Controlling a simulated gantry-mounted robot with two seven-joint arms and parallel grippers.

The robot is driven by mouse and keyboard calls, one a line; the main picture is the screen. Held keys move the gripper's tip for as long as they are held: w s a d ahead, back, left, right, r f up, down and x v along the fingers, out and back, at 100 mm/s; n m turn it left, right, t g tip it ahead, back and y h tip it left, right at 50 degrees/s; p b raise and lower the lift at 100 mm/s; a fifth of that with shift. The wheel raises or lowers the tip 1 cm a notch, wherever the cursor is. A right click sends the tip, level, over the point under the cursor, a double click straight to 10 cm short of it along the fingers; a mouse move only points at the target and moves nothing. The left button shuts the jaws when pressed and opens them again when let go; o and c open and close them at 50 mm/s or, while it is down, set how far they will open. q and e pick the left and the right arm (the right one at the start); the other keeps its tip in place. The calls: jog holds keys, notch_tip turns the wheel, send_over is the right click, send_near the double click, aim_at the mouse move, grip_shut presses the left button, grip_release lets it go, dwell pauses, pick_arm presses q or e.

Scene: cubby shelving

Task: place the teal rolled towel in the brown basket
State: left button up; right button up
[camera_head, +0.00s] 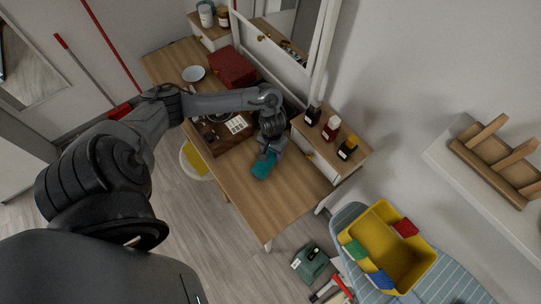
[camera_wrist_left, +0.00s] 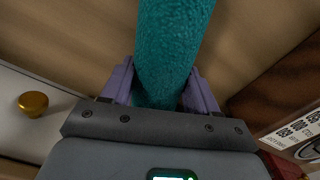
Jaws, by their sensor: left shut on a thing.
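The teal rolled towel (camera_head: 264,165) is at the wooden desk, near the desk's front right part. My left gripper (camera_head: 270,153) comes down from above and is shut on the towel. In the left wrist view the towel (camera_wrist_left: 172,45) stands between the two purple fingers, one on each side, and extends away from the gripper. I cannot tell whether the towel touches the desk top. No brown basket is clearly recognisable; a brown slatted wooden holder (camera_head: 492,160) sits on the white shelf at the right. My right gripper is not in view.
The desk (camera_head: 237,178) carries a dark wooden case (camera_head: 216,133), a red box (camera_head: 232,67) and a bowl (camera_head: 193,73). Bottles (camera_head: 331,128) stand on the raised ledge behind the gripper. The desk's right end is clear.

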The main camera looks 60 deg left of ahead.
pick_arm(q)
jog(key=shift+c, duration=1.4)
jog(key=shift+r, duration=0.2)
